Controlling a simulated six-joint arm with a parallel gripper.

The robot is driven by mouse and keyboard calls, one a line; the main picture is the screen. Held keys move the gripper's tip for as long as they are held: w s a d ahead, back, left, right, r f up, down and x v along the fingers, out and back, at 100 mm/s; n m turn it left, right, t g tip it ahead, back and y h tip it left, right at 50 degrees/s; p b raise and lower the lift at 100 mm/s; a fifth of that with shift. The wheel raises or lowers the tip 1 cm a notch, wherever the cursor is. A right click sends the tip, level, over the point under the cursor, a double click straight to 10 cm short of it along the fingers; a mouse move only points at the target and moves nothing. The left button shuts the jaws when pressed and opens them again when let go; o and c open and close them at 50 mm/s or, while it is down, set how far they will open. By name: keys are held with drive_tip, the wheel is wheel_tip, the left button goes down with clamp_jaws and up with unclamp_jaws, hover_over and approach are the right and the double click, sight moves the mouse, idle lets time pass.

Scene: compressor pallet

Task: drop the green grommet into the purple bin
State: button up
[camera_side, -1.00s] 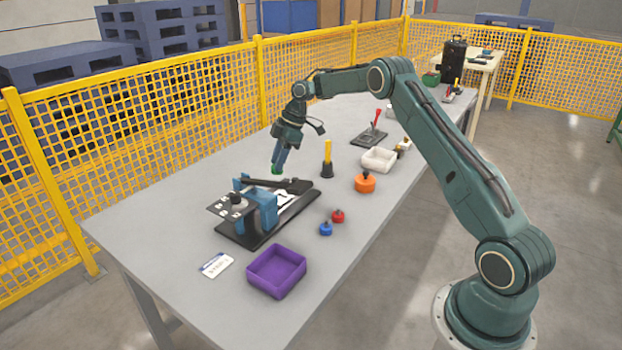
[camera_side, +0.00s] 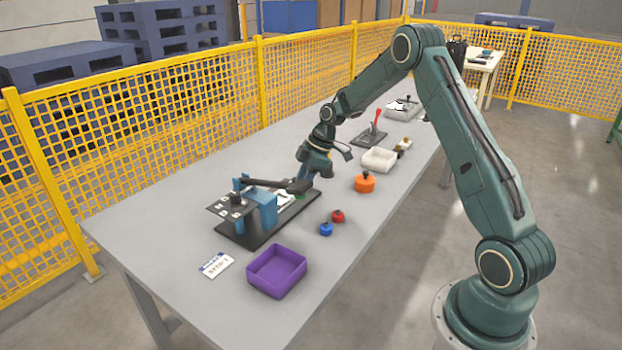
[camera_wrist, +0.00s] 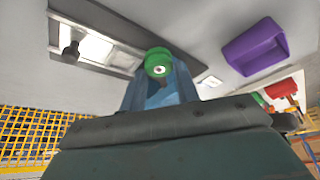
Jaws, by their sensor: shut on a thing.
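The green grommet (camera_wrist: 157,63) is held between the blue fingers of my gripper (camera_wrist: 162,88) in the wrist view. In the side view my gripper (camera_side: 302,184) is low over the right end of the black fixture, and only a sliver of green shows at its tips. The purple bin (camera_side: 277,285) stands near the table's front edge, below and left of the gripper. It is open-topped, and its visible inside looks empty. It also shows in the wrist view (camera_wrist: 252,47) at upper right, apart from the grommet.
The black fixture with a blue clamp (camera_side: 262,212) stands beside the bin. Red (camera_side: 338,216) and blue (camera_side: 326,229) knobbed pieces lie right of it. An orange knobbed piece (camera_side: 365,183) and a white tray (camera_side: 379,160) are farther back. A label card (camera_side: 216,264) lies left of the bin.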

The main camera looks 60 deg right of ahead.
drive_tip(key=s+a+f, duration=0.1)
drive_tip(key=s+a, duration=0.2)
drive_tip(key=s, duration=0.5)
drive_tip(key=s+a, duration=0.4)
drive_tip(key=s, duration=0.5)
drive_tip(key=w+a+r+n, duration=0.1)
drive_tip(key=w+a+r, duration=0.7)
drive_tip(key=a, duration=0.4)
drive_tip(key=shift+w+a+r, duration=0.2)
drive_tip(key=shift+w+r, duration=0.1)
drive_tip(key=shift+w, duration=0.05)
drive_tip(key=shift+f, duration=0.15)
drive_tip(key=shift+f, duration=2.85)
